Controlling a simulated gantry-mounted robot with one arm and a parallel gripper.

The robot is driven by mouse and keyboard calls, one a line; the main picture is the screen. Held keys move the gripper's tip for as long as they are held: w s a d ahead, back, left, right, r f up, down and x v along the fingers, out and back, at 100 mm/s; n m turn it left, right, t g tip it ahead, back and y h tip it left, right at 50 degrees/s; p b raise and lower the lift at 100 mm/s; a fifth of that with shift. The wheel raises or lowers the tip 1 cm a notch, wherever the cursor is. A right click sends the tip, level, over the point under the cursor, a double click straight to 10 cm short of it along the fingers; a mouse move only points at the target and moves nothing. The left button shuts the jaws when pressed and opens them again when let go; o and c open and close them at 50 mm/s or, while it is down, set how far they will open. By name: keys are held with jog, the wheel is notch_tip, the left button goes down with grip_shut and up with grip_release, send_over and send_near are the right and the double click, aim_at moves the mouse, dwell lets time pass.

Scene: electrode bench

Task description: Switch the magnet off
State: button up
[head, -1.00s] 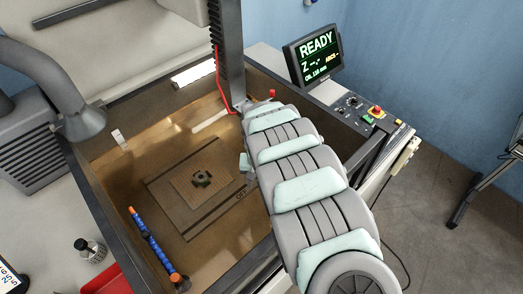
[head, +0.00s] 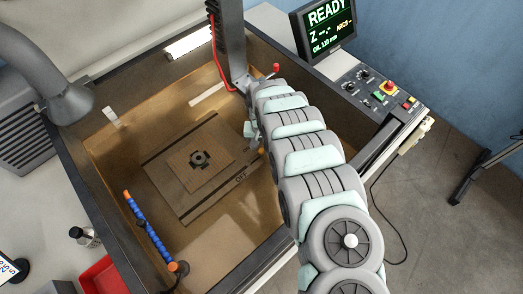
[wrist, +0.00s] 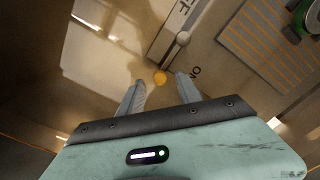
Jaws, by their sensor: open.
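The magnet chuck (head: 187,205) is a dark square plate on the tank floor, with an "OFF" mark on its right edge in the head view. An orange-yellow knob (wrist: 160,78) shows in the wrist view near a grey round pivot (wrist: 183,38) on the chuck's side; "ON" is lettered close by. The knob also shows small in the head view (head: 261,150), beside my arm. My gripper (wrist: 160,82) is open and empty; the knob appears between its fingertips in the picture. Whether the fingers are level with it or above it, I cannot tell.
A dark round part with prongs (head: 200,158) sits on a tan plate on the chuck. A blue jointed hose (head: 148,230) stands at the tank's left. The vertical column (head: 231,40) is close behind my arm. A control panel (head: 375,88) and a "READY" screen (head: 326,28) are outside, right.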

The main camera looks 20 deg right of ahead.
aim_at(261, 152)
jog(key=shift+f, duration=1.65)
jog(key=shift+c, duration=0.2)
grip_shut()
